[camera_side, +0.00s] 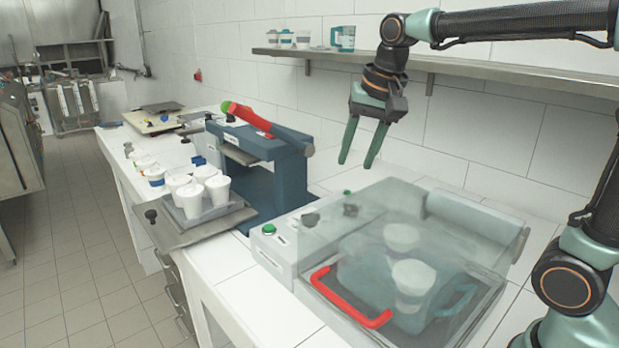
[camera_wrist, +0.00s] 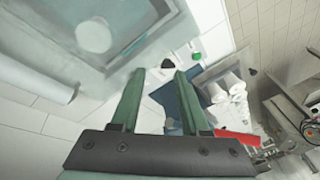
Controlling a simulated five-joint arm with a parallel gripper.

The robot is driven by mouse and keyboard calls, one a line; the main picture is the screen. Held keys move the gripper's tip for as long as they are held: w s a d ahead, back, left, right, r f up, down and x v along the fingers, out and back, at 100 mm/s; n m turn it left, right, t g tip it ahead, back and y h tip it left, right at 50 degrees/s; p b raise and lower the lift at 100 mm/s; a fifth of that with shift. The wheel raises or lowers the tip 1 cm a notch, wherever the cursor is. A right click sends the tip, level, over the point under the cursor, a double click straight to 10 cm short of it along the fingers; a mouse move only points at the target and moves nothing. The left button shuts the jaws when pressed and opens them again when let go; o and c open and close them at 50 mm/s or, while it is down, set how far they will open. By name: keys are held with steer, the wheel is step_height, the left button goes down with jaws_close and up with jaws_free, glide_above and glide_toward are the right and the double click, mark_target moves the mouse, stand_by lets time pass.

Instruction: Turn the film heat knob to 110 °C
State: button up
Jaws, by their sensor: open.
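A grey sealing machine (camera_side: 280,257) with a clear lid stands on the counter in the side view. A dark knob (camera_side: 310,219) is on its panel, partly behind the lid, and another small dark knob (camera_side: 347,194) is farther back. I cannot tell which is the film heat knob, and no temperature marks can be read. In the wrist view a dark knob (camera_wrist: 195,69) is near a green button (camera_wrist: 195,56). My gripper (camera_side: 356,164) is open and empty, pointing down above the machine's back edge, apart from the knobs. Its two green fingers (camera_wrist: 160,74) also show in the wrist view.
The lid has a red handle (camera_side: 350,300), with cups under it. A blue press (camera_side: 265,165) with a red lever (camera_side: 248,117) stands to the left. A tray (camera_side: 185,232) of white cups is before it. A wall shelf (camera_side: 470,75) runs behind my arm.

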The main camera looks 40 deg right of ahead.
steer(key=w+d+f+m+g, duration=0.2)
steer(key=w+f+m, duration=0.2)
steer(key=w+m, duration=0.4)
steer(key=w+d+f+m+g, duration=0.1)
steer(key=w+f+m+g, duration=0.1)
steer(key=w+f+m, duration=0.5)
steer(key=shift+m, duration=0.3)
steer(key=f, duration=0.3)
steer(key=w+f, duration=0.1)
steer(key=f, duration=0.5)
steer(key=shift+w+d+f, duration=0.2)
steer(key=shift+w+f, duration=0.05)
jaws_close()
